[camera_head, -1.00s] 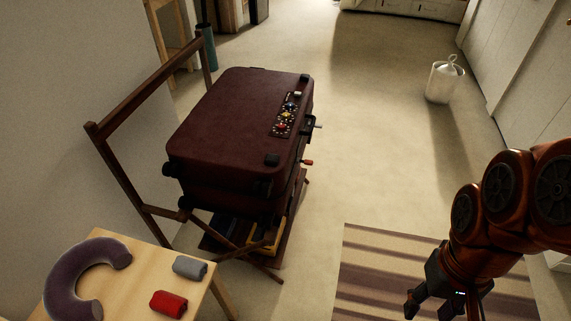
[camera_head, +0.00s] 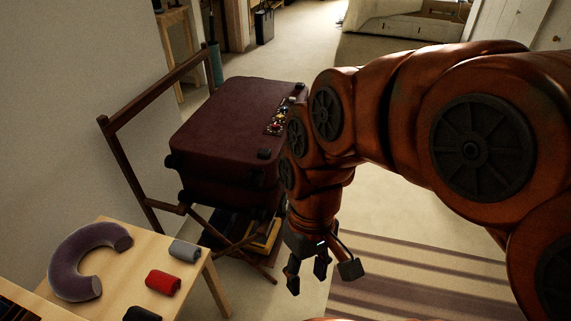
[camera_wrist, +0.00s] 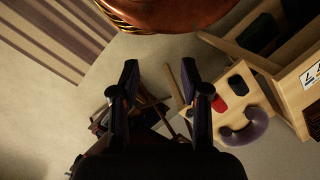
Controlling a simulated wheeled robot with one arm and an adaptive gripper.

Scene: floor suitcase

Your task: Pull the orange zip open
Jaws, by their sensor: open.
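A dark maroon suitcase (camera_head: 225,130) lies flat and closed on a wooden folding stand (camera_head: 150,122). It has black corner caps and a patterned strip with small coloured parts along its right edge. My arm hides the suitcase's right side, and I cannot make out the orange zip in the current views. My gripper (camera_head: 320,272) hangs to the right of and in front of the suitcase, apart from it, pointing down, open and empty. In the wrist view the two fingers of my gripper (camera_wrist: 158,82) are spread, with the stand partly hidden behind the left finger.
A light wooden table (camera_head: 190,290) at the lower left carries a purple neck pillow (camera_head: 75,268), a red roll (camera_head: 163,283) and a grey roll (camera_head: 184,251). A striped rug (camera_head: 420,275) lies on the floor at the right. A wall runs along the left.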

